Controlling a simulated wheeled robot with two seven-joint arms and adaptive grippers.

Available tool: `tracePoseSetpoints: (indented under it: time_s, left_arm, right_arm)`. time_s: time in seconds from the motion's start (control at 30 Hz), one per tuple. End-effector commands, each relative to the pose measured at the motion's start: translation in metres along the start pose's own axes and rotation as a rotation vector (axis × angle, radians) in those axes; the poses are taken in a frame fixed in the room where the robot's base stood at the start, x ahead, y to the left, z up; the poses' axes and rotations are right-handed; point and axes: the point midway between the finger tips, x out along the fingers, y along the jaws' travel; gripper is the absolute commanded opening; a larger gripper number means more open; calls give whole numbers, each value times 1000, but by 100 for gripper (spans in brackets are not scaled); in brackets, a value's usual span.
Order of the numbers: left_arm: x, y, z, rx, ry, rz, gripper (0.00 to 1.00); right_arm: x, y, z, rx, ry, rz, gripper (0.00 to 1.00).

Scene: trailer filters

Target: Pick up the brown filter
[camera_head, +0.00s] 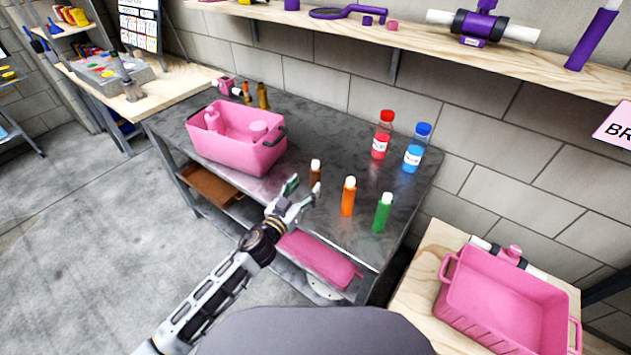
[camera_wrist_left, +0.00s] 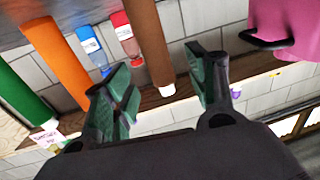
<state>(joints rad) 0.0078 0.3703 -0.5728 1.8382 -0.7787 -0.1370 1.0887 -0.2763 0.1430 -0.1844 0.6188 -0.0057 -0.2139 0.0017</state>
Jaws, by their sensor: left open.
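The brown filter (camera_head: 315,174), a brown cylinder with a white cap, stands upright on the dark metal table (camera_head: 335,155). My left gripper (camera_head: 300,192) is open just in front of it in the head view, and hides part of its lower body. In the left wrist view, which is turned nearly upside down, the brown filter (camera_wrist_left: 148,42) shows in the gap between the two spread green-padded fingers (camera_wrist_left: 160,82). I see no contact with it. My right gripper is not in view.
An orange filter (camera_head: 348,197) and a green filter (camera_head: 382,213) stand to the right. Red (camera_head: 383,136) and blue (camera_head: 415,150) bottles stand behind. A pink basket (camera_head: 255,160) sits at left on the table. Another pink crate (camera_head: 510,305) is on a wooden surface at lower right.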

Motion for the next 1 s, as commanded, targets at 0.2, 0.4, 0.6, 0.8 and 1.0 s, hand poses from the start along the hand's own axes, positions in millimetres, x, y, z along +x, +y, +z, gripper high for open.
tracePoseSetpoints:
  time_s: [0.2,0.4,0.6,0.8,1.0]
  left_arm:
    - [14,0,0,0,0,0,57]
    - [16,0,0,-1,-1,0,57]
    - [16,0,0,0,0,0,57]
    - [20,0,0,0,1,0,57]
    - [33,2,1,0,1,1,57]
  right_arm:
    - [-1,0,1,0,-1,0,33]
    - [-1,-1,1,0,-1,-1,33]
    - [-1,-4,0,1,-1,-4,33]
    - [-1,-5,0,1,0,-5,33]
    - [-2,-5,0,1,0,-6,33]
